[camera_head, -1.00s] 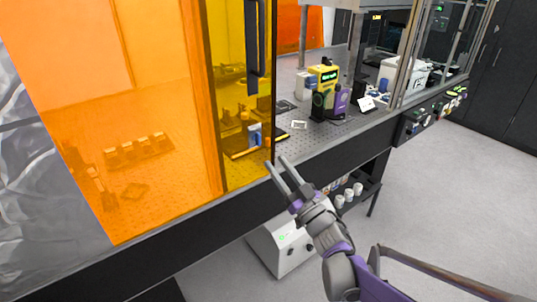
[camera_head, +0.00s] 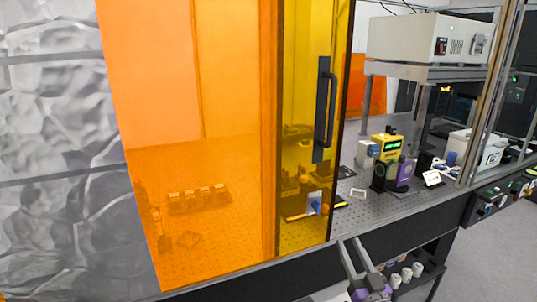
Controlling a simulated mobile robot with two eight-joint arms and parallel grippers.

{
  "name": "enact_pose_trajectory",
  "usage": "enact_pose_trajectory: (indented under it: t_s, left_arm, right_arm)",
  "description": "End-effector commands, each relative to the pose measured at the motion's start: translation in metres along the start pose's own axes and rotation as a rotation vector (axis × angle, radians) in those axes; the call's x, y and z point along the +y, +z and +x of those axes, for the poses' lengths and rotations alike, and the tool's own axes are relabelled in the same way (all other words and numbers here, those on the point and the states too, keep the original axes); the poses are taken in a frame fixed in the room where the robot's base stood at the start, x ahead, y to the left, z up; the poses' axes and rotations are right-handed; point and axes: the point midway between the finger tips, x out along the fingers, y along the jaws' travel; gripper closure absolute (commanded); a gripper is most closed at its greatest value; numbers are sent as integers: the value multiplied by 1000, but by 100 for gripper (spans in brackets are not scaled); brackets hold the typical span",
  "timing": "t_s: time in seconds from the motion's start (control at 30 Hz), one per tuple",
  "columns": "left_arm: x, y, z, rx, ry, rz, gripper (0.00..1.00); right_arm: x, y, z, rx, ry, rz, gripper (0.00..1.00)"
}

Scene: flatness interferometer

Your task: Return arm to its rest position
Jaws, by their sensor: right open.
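My right gripper (camera_head: 360,262) shows at the bottom of the head view, right of centre. Its two grey fingers point up and are apart, with nothing between them. It is in front of the bench's dark front edge, below the yellow sliding door (camera_head: 305,120). The rest of the right arm is cut off by the bottom of the picture; only a purple part at the finger bases shows. My left gripper is not in the picture.
The yellow door has a black handle (camera_head: 325,110) and stands beside an orange panel (camera_head: 200,130). Right of it, a yellow device (camera_head: 387,148) and a purple device (camera_head: 404,173) stand on the perforated bench. White cups (camera_head: 405,273) sit on a shelf below. Grey floor is clear at far right.

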Motion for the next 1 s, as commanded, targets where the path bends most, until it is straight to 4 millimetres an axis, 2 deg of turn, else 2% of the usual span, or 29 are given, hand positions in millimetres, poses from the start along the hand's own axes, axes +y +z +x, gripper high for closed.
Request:
enact_pose_trajectory:
  t_s: [0.07, 0.17, 0.27, 0.37, 0.5, 0.6, 0.7, 0.77, 1.0]
  left_arm:
    - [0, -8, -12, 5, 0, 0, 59]
    - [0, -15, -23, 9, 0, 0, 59]
    - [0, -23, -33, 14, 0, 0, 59]
    - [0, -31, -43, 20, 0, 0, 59]
    - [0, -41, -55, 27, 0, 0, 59]
    - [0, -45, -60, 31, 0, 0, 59]
    - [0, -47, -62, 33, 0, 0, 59]
    - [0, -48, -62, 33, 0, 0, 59]
    - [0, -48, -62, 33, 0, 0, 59]
  right_arm:
    - [6, -5, -12, -111, 116, -9, 59]
    - [12, 6, -41, -306, 246, -22, 59]
    - [7, 25, -83, -535, 324, -26, 59]
    - [-9, 46, -134, -781, 341, -25, 59]
    - [-41, 66, -205, -1083, 286, -18, 59]
    - [-60, 72, -243, -1233, 227, -13, 59]
    - [-72, 75, -265, -1317, 185, -9, 59]
    - [-75, 76, -272, -1342, 172, -9, 59]
    - [-75, 76, -273, -1344, 171, -9, 59]
